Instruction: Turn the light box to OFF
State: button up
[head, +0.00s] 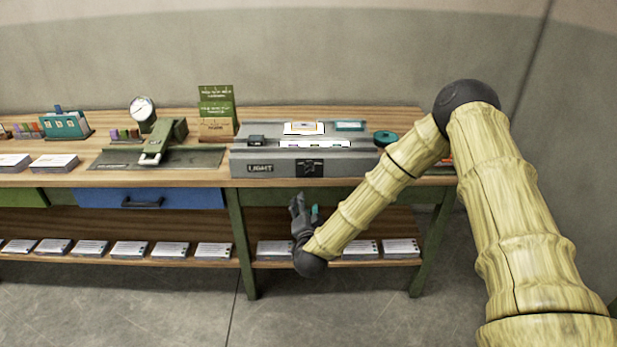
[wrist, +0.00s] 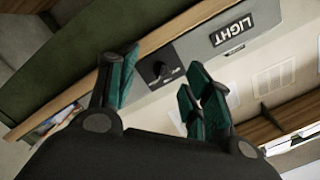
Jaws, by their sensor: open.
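The light box (head: 345,168) is a grey box on the worktop, with lit cards on its top. Its front carries a LIGHT label (head: 260,168) and a dark switch plate (head: 310,168). In the wrist view the box front (wrist: 197,50) is tilted, with the LIGHT label (wrist: 231,31) upside down and a black knob (wrist: 157,72). Which way the knob is set is too small to tell. My gripper (head: 302,208) is open and empty, in front of and below the box. In the wrist view the knob appears between the fingers (wrist: 160,88), beyond them and apart.
A lower shelf (head: 220,257) holds several card stacks. A blue drawer (head: 150,197) is below left.

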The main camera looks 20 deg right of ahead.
aim_at(308, 173)
jog(key=shift+m+t+h, duration=0.4)
jog(key=shift+m+h, duration=0.3)
jog(key=r+x, duration=0.1)
jog(key=x, duration=0.3)
jog(key=r+p+x, duration=0.1)
jog(key=x, duration=0.3)
jog(key=d+r+x, duration=0.1)
jog(key=x, duration=0.4)
jog(key=shift+s+d+p, duration=0.1)
jog(key=shift+s+p, duration=0.05)
jog(key=shift+p, duration=0.2)
jog(key=shift+c, duration=0.2)
jog(key=c, duration=0.9)
